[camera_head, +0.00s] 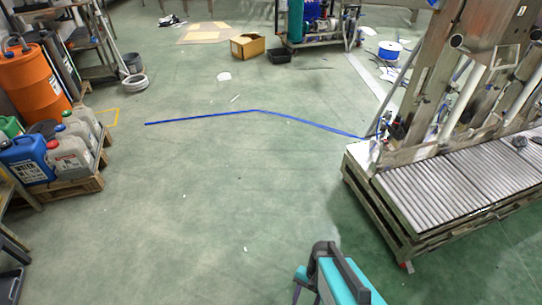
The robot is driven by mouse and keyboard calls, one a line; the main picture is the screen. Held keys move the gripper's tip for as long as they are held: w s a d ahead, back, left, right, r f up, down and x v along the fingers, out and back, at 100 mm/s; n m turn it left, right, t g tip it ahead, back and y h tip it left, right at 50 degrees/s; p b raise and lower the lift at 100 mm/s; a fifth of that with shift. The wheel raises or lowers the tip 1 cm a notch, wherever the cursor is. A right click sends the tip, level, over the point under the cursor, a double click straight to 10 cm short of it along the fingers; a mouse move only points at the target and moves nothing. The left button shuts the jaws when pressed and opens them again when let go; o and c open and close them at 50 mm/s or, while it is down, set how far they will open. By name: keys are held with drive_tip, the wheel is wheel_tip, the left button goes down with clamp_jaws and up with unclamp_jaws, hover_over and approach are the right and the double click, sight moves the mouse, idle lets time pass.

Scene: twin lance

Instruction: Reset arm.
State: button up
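Part of my own arm shows at the bottom edge, right of centre, as teal and dark grey pieces. The rest of it is cut off by the frame. I cannot make out my gripper's fingers, and nothing held shows.
A roller conveyor (450,183) with a metal machine frame stands at the right. Jugs on a wooden pallet (75,188) and an orange drum (32,85) stand at the left. A blue hose (200,117) crosses the green floor. A cardboard box (247,47) is farther back. The middle floor is mostly clear.

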drive_tip(key=s+d+n+h, duration=0.1)
drive_tip(key=n, duration=0.1)
drive_tip(key=d+r+n, duration=0.1)
drive_tip(key=d+n, duration=0.1)
drive_tip(key=s+d+n+h, duration=0.1)
drive_tip(key=d+n, duration=0.1)
drive_tip(key=shift+s+r+n+h, duration=0.3)
drive_tip(key=shift+r, duration=0.05)
